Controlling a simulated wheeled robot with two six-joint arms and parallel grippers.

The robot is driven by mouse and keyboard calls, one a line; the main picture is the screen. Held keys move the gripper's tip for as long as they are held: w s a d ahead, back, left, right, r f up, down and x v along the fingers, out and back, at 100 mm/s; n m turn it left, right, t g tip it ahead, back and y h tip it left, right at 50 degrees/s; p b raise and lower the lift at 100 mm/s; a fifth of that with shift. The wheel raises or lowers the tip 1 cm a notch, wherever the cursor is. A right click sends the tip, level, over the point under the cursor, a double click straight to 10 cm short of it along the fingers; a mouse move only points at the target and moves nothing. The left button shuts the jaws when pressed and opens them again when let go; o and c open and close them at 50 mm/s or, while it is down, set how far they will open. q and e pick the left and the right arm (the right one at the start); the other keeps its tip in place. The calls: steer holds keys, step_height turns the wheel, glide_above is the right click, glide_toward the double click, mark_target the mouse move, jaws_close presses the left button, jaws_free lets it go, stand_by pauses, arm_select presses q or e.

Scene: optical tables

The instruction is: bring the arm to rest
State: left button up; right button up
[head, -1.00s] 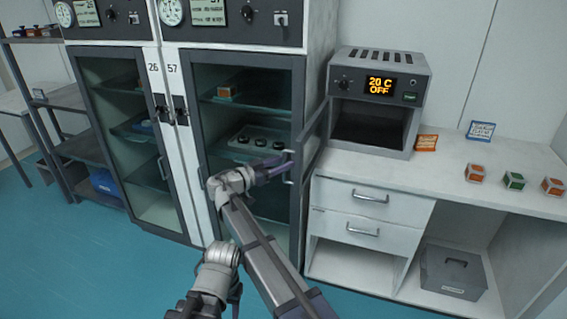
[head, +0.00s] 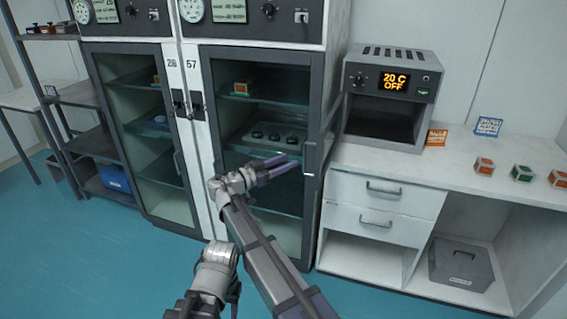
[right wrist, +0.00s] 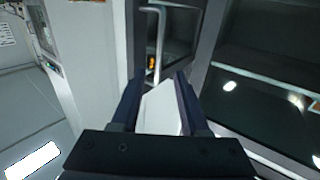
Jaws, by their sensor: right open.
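My right gripper (head: 280,167) is open and reaches in front of the cabinet marked 57 (head: 196,110). In the right wrist view its two jaws (right wrist: 160,88) stand apart, with a pale surface showing between them. My left gripper is not in view.
Right of the door are a bench with drawers (head: 385,187), an oven reading 20 C OFF (head: 398,58) and several small boxes on top. A grey lidded bin (head: 463,268) sits below. Shelves (head: 85,92) stand at the left. The blue floor (head: 90,250) is clear.

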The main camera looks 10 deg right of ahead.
steer(key=s+d+f+n+g+y, duration=0.3)
steer(key=s+d+f+n+y, duration=0.15)
steer(key=s+f, duration=0.4)
steer(key=s+d+f+n+g+y, duration=0.3)
steer(key=s+f+y, duration=0.2)
steer(key=s+f, duration=0.35)
steer(key=s+a+f+n+y, duration=0.5)
steer(key=s+a+y, duration=0.1)
steer(key=s, duration=0.3)
steer(key=s+a+r+n+g+p, duration=0.1)
steer(key=s+a+r+n+p, duration=0.1)
steer(key=a+r+p, duration=0.3)
steer(key=s+a+r+n+p, duration=0.2)
steer(key=s+a+r+p, duration=0.2)
steer(key=a, duration=0.3)
steer(key=shift+s+r+g+p, duration=0.25)
steer(key=shift+r+g+p, duration=0.15)
steer(key=shift+r+p, duration=0.3)
